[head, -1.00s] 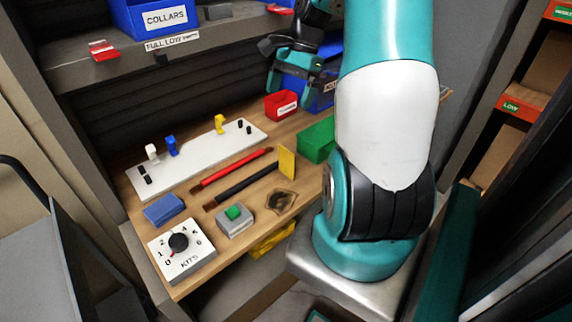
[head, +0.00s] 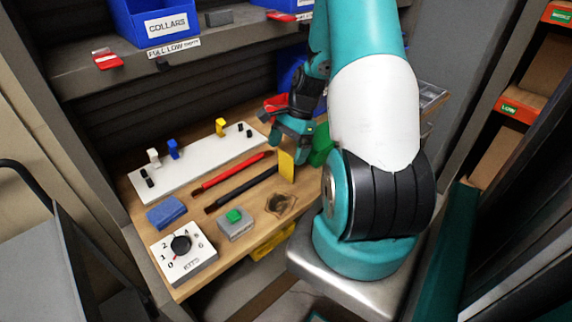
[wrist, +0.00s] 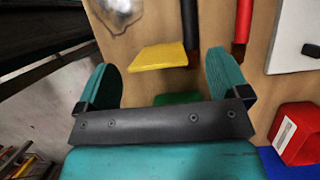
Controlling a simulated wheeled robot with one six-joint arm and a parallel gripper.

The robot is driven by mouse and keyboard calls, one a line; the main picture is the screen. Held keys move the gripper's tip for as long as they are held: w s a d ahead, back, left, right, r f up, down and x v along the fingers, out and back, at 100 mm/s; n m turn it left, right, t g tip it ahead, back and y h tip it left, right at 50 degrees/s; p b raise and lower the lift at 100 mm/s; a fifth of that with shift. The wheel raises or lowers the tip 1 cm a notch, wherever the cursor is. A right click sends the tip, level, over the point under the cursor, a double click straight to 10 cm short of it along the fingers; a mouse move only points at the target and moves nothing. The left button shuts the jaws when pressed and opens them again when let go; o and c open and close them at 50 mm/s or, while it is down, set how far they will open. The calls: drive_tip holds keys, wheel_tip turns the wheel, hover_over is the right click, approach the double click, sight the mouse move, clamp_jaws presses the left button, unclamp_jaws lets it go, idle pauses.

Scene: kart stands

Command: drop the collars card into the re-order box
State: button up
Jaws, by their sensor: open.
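A plain yellow card (head: 286,166) stands upright on the wooden bench; no writing shows on it, so I cannot tell if it is the collars card. My gripper (head: 290,142) is open and empty, just above and behind the card. In the wrist view the yellow card (wrist: 160,57) lies between and ahead of the two fingertips (wrist: 158,68), apart from both. A small red box with a white label, perhaps the re-order box, shows at the right of the wrist view (wrist: 296,135); my gripper partly hides it in the head view.
A green box (head: 320,145) is close beside my gripper. Red and black rods (head: 235,170), a white peg board (head: 190,172), a green-button box (head: 235,222) and a KITS dial box (head: 183,252) occupy the bench. A blue COLLARS bin (head: 165,28) stands on the shelf above.

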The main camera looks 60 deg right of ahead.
sight(284, 179)
drive_tip(key=shift+p+x, duration=0.45)
drive_tip(key=shift+x, duration=1.55)
drive_tip(key=c, duration=1.1)
drive_tip(key=shift+o, duration=0.2)
drive_tip(key=shift+r, duration=0.1)
wheel_tip(284, 179, up, 20)
drive_tip(key=b, duration=0.1)
